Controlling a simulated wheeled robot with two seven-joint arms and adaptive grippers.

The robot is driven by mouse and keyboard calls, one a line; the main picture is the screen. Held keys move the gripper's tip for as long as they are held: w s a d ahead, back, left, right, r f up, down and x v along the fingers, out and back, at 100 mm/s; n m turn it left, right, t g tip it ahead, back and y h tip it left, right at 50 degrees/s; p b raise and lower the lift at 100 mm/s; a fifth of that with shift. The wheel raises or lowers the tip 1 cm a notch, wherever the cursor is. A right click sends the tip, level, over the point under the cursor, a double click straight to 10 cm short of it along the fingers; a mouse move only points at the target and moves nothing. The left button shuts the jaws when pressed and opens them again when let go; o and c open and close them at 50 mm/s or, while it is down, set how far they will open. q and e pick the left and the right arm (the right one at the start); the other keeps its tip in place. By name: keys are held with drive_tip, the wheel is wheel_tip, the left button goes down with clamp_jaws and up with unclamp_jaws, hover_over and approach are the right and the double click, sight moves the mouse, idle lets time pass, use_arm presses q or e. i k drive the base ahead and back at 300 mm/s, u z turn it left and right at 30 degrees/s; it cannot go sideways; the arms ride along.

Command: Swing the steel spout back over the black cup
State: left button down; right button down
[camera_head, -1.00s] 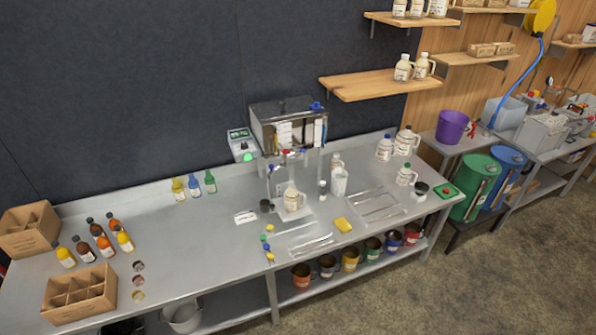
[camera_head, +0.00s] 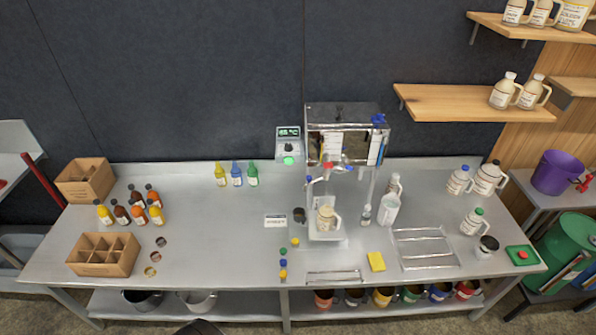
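The steel evaporator (camera_head: 345,118) stands on legs at the back of the steel bench. Small valves with red and blue handles (camera_head: 328,166) sit at its lower front. The steel spout is too small to make out clearly among these fittings, so I cannot tell which way it points. The small black cup (camera_head: 299,215) stands on the bench, just left of a cream jug (camera_head: 326,218). The jug stands on a pale platform below the fittings. Neither of my grippers is in view.
A white label card (camera_head: 275,220) lies left of the black cup. Small coloured caps (camera_head: 283,263) lie in front of it.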

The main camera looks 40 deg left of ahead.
sight(308, 178)
drive_tip(key=u, duration=0.75)
drive_tip(key=i, duration=0.85)
drive_tip(key=u, duration=0.8)
